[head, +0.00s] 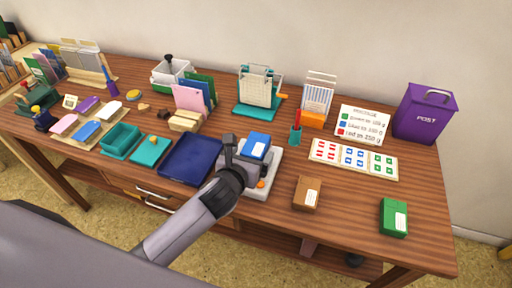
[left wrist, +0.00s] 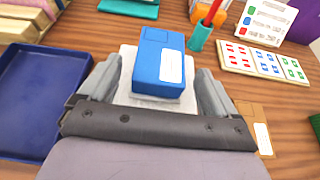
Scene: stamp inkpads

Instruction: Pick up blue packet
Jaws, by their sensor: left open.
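The blue packet (head: 256,146) is a small box with a white label, sitting on a pale grey scale (head: 266,182) on the wooden desk. In the left wrist view the blue packet (left wrist: 160,62) lies ahead, between the two fingers. My left gripper (head: 243,148) is open at the packet, with a finger on either side. In the left wrist view the left gripper (left wrist: 156,90) shows gaps beside the packet, so it looks apart from it. The gripper hides part of the scale. My right gripper is in neither view.
A dark blue tray (head: 190,160) lies just left of the scale. A brown packet (head: 306,194) and a green packet (head: 393,217) stand to the right. A stamp sheet (head: 353,158), a teal cup with a red pen (head: 295,135) and a purple post box (head: 425,113) stand behind.

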